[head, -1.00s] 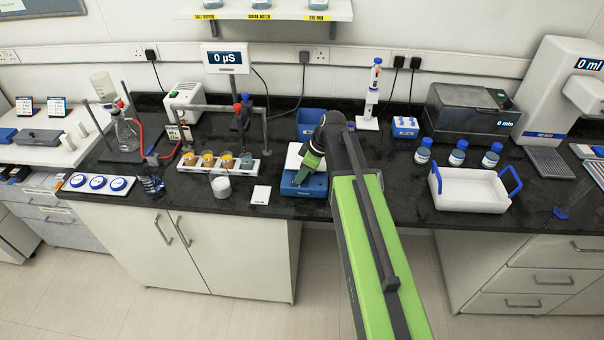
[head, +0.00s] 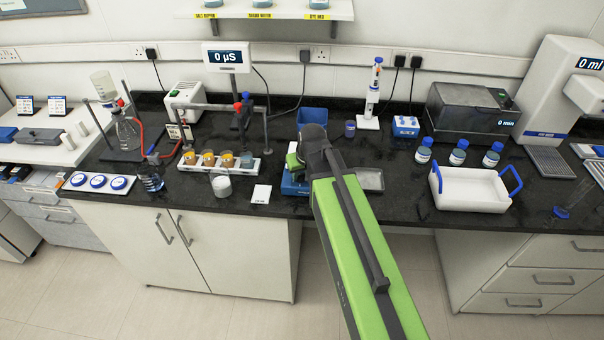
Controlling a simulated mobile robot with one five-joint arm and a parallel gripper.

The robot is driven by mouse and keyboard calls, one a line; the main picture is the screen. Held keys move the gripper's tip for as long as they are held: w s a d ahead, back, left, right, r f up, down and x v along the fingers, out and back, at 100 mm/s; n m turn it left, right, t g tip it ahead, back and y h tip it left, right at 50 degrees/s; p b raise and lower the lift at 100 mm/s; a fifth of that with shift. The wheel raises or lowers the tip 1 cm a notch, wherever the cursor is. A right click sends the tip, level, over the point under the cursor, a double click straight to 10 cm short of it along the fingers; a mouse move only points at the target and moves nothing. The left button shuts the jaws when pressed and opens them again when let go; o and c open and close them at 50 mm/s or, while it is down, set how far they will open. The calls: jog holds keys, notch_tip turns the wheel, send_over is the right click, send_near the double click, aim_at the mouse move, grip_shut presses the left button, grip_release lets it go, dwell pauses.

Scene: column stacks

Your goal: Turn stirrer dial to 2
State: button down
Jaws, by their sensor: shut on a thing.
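The stirrer (head: 292,188) is a low blue unit at the front edge of the dark bench, mid-picture. My arm and wrist hide most of it, including its pale top plate. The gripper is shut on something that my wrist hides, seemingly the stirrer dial. The dial and its setting cannot be read.
A white cup (head: 221,186) and a white card (head: 261,194) are left of the stirrer. A rack of small cups (head: 240,168) stands behind them. A blue bin (head: 312,117) is behind my wrist. A grey tray (head: 370,180) and a white tray (head: 470,200) lie to the right.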

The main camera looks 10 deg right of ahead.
jog(key=m+h, duration=0.1)
jog(key=m, duration=0.2)
jog(key=m+h, duration=0.1)
jog(key=m, duration=0.3)
jog(key=shift+a+g+h, duration=0.2)
jog(key=shift+g+h, duration=0.1)
jog(key=shift+g, duration=0.1)
jog(key=m, duration=0.2)
jog(key=m+g+h, duration=0.1)
jog(key=m, duration=0.1)
jog(key=shift+w+a+m, duration=0.1)
jog(key=shift+w+m, duration=0.05)
jog(key=shift+m, duration=0.15)
jog(key=shift+m+g+h, duration=0.4)
jog(key=shift+m+g, duration=0.1)
jog(key=shift+m, duration=0.9)
jog(key=c, duration=1.4)
grip_release()
